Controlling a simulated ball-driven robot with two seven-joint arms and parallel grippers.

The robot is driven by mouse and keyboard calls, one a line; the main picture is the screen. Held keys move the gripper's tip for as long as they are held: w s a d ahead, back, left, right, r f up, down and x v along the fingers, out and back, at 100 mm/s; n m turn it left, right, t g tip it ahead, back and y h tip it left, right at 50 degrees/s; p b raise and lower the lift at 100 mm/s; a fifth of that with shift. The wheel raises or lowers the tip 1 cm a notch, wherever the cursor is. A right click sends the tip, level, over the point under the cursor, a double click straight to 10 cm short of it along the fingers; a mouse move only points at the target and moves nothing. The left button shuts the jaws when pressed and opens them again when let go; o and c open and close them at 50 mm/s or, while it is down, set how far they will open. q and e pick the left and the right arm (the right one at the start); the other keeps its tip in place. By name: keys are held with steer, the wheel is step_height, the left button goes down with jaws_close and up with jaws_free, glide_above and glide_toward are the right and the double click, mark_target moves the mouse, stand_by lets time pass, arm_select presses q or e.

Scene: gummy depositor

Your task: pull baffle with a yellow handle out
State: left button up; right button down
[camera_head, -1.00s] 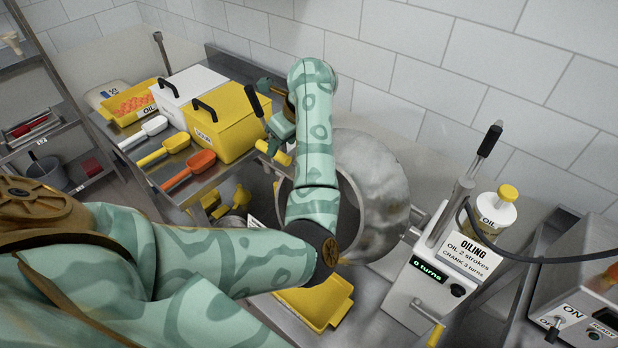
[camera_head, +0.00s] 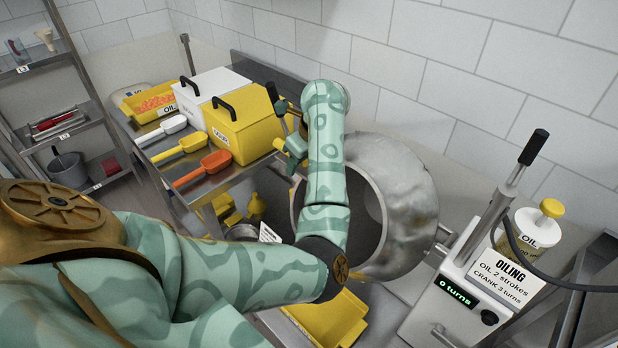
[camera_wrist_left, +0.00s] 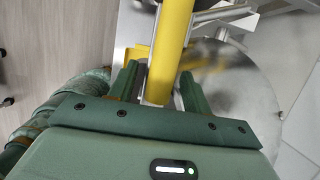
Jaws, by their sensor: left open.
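My left gripper (camera_head: 290,146) is open beside the tumbling drum's mouth, partly hidden behind my own forearm. In the left wrist view, a yellow handle (camera_wrist_left: 174,42) runs between the two spread fingers of the gripper (camera_wrist_left: 156,80). A gap shows between the handle and the fingers, and I cannot tell whether either finger touches it. In the head view the handle is mostly covered by the gripper, and the baffle itself cannot be made out. The metal drum (camera_head: 405,205) stands right of my forearm. My right gripper is not in view.
A black-handled lever (camera_head: 273,94) rises just behind my left gripper. A yellow bin (camera_head: 245,130), a white bin (camera_head: 212,86) and several scoops stand on the left table. A yellow tray (camera_head: 335,318) lies below the drum. The oiling unit (camera_head: 455,290) is at right.

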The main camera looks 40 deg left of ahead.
arm_select(q)
jaws_close()
steer(key=shift+r+p, duration=3.8)
steer(key=shift+r, duration=1)
steer(key=shift+f, duration=0.15)
